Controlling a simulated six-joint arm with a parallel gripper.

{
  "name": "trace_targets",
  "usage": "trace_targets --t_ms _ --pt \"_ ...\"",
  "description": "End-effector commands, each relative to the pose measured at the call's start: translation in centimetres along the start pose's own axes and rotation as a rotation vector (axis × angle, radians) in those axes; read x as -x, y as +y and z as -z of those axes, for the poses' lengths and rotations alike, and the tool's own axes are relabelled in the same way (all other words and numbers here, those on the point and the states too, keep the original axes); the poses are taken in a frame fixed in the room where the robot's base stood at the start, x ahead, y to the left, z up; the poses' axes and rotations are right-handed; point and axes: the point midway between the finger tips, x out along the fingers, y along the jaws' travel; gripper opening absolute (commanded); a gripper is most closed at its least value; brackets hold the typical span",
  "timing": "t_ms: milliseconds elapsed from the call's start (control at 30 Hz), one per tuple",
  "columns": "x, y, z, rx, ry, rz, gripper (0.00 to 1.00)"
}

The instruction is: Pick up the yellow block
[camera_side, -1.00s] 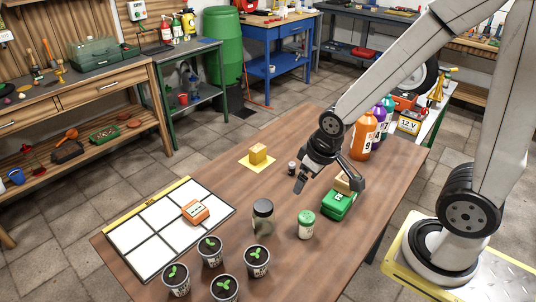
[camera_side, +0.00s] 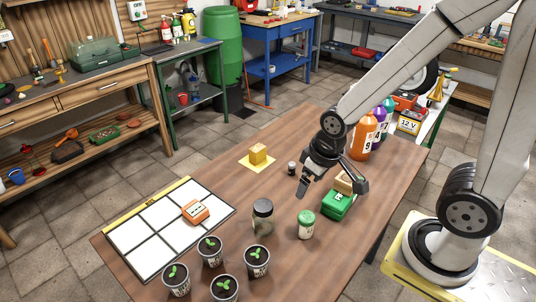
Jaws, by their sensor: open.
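The yellow block (camera_side: 258,153) sits on a flat yellow square (camera_side: 246,163) near the back left edge of the brown table. My gripper (camera_side: 331,190) is open, its two fingers spread and pointing down. It hangs to the right of the yellow block and nearer the camera, clear of it.
A green box (camera_side: 338,206) with a tan block (camera_side: 345,182) stands close by my gripper. A green-lidded jar (camera_side: 306,225), a dark-lidded glass jar (camera_side: 263,216) and a small dark bottle (camera_side: 291,168) stand nearby. Large bottles (camera_side: 365,135) stand behind. A white grid board (camera_side: 160,228) holds an orange box (camera_side: 195,212).

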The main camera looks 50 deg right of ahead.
Motion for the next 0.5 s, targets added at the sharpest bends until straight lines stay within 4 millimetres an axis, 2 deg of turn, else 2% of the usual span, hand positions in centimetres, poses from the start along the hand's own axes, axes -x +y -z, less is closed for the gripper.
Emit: trace_targets --t_ms 333,500 --pt "0.0 0.0 0.1 0.000 0.001 0.000 1.00" --pt "-0.2 0.2 1.1 -0.002 0.003 0.000 1.00"
